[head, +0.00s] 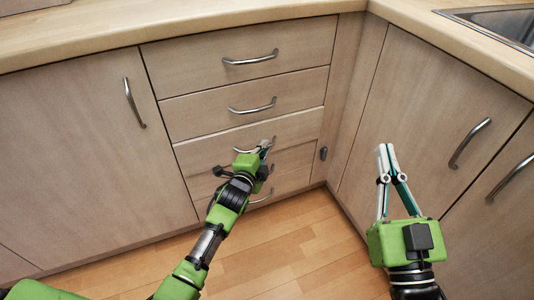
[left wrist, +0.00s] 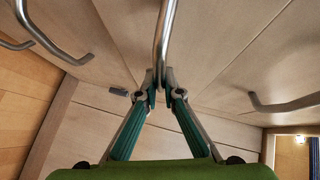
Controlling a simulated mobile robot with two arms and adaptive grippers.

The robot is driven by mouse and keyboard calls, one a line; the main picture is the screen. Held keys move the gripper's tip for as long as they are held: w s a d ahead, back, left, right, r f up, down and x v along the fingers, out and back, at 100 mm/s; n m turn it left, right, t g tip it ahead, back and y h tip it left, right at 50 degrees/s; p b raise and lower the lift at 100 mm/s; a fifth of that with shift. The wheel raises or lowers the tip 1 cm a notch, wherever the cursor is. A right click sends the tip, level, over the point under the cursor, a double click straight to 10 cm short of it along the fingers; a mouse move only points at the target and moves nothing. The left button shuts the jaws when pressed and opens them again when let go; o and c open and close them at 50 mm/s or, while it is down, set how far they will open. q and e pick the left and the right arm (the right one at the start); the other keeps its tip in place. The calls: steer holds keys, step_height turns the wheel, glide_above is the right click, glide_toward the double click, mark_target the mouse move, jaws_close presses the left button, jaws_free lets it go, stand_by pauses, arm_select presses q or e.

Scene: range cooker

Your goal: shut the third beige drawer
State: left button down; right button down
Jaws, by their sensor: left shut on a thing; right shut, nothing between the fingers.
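The third beige drawer (head: 298,128) is in the middle of the drawer stack in the head view. Its front seems to stand slightly proud of the drawers above, but I cannot tell how far. My left gripper (head: 264,148) is at its curved metal handle (head: 240,151) and partly covers it. In the left wrist view the fingertips of my left gripper (left wrist: 158,80) are shut on the metal handle (left wrist: 164,35). My right gripper (head: 384,150) is shut and empty, in front of the right cabinet, apart from the drawers.
Two drawers with metal handles lie above, the top one (head: 300,42) and the second (head: 300,88). More drawer fronts lie below. Cabinet doors stand left (head: 80,150) and right (head: 420,110). A worktop (head: 200,22) runs above. The wooden floor (head: 290,250) is clear.

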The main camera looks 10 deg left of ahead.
arm_select(q)
steer(key=shift+w+a+r, duration=0.15)
steer(key=shift+w+a, duration=0.25)
steer(key=shift+w, duration=0.1)
arm_select(e)
steer(key=shift+d+f+h, duration=0.1)
steer(key=shift+f+h, duration=0.2)
arm_select(q)
steer(key=c, duration=2.4)
jaws_free()
steer(key=shift+c, duration=0.2)
steer(key=shift+s, duration=0.15)
steer(key=v, duration=1.1)
steer(key=shift+s, duration=0.35)
arm_select(e)
steer(key=shift+w, duration=0.1)
